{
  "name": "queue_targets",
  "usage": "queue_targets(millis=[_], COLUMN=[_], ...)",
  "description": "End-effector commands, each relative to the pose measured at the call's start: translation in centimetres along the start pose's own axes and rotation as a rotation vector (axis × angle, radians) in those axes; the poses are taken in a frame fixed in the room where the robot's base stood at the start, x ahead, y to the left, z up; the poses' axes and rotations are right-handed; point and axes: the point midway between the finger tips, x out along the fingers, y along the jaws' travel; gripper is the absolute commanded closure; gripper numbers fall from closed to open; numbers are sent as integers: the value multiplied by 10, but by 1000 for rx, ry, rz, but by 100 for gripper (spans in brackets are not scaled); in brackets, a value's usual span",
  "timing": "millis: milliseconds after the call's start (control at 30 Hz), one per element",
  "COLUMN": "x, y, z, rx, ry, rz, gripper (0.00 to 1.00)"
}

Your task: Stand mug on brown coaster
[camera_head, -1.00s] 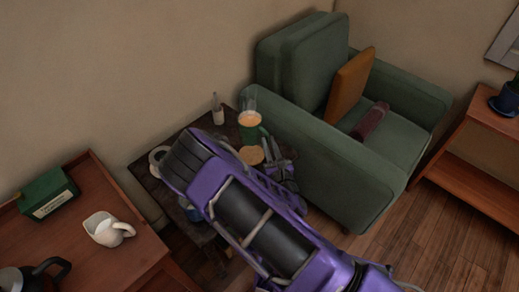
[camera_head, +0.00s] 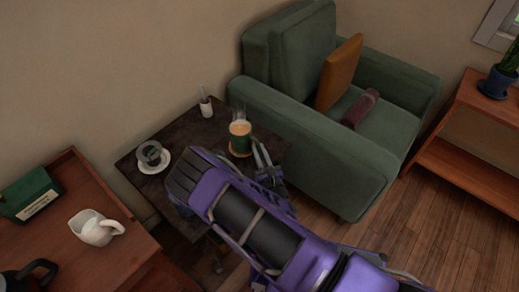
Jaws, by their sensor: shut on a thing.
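The green mug (camera_head: 240,132), with a tan drink and faint steam, is upright on the right part of the small dark table. A thin rim of the brown coaster (camera_head: 240,154) shows directly under the mug; the mug hides the rest of it. The mug is over the coaster, but I cannot tell whether its base touches. My gripper (camera_head: 258,152) is at the mug's right side, shut on the mug. The exact grip point is too small to make out.
On the dark table (camera_head: 190,128), a white saucer (camera_head: 165,165) holds a dark cup, and a small white pot (camera_head: 206,108) stands at the back. The green armchair (camera_head: 320,140) stands close on the right. A wooden table (camera_head: 50,245) with a white jug (camera_head: 95,228) is at left.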

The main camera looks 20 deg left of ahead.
Motion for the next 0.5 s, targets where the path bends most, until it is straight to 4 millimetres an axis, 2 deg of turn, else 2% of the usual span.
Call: queue_targets(millis=[167, 200, 333, 500], x=[1, 0, 0, 0], y=[0, 0, 0, 0], z=[-1, -2, -2, -2], rx=[0, 0, 0, 0], ry=[-4, 0, 0, 0], rz=[1, 0, 0, 0], gripper=[100, 77, 53, 52])
